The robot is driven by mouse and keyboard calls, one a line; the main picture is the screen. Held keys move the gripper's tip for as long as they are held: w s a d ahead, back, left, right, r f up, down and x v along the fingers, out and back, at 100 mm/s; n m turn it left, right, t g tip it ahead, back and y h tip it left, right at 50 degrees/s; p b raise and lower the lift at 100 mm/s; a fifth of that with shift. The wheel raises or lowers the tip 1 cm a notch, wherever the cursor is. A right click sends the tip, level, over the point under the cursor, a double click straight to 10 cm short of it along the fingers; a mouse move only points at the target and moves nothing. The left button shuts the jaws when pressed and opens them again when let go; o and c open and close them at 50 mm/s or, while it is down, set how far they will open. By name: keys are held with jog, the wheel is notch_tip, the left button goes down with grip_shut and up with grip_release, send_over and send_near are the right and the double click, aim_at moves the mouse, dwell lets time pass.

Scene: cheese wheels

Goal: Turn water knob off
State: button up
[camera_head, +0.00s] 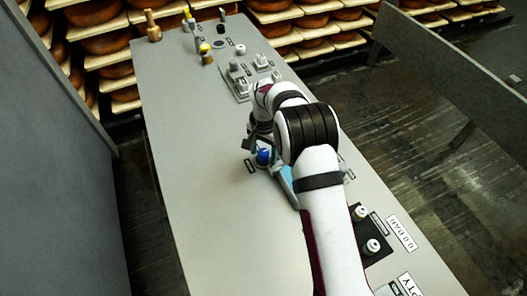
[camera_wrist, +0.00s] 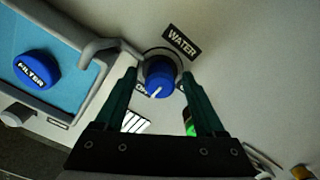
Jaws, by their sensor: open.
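The blue water knob (camera_wrist: 158,76) sits on a round dark base on the grey panel, below a black label reading WATER (camera_wrist: 181,42). Its white pointer mark slants to the lower left in the wrist view, towards partly hidden small lettering. My gripper (camera_wrist: 159,82) is open, with one dark green finger on each side of the knob. I cannot tell whether either finger touches it. In the head view the blue knob (camera_head: 263,155) shows beneath my gripper (camera_head: 261,149), and my arm hides part of the panel there.
A light blue tray-like part with a grey frame (camera_wrist: 85,50) and a blue FILTER knob (camera_wrist: 37,70) lie left of the knob. A green light (camera_wrist: 189,127) is partly behind the right finger. The panel's left half is clear; other white knobs (camera_head: 371,246) stand at the front right.

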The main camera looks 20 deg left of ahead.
aim_at(264, 152)
notch_tip(264, 152, up, 16)
dwell(0.4)
jog(key=shift+f, duration=0.1)
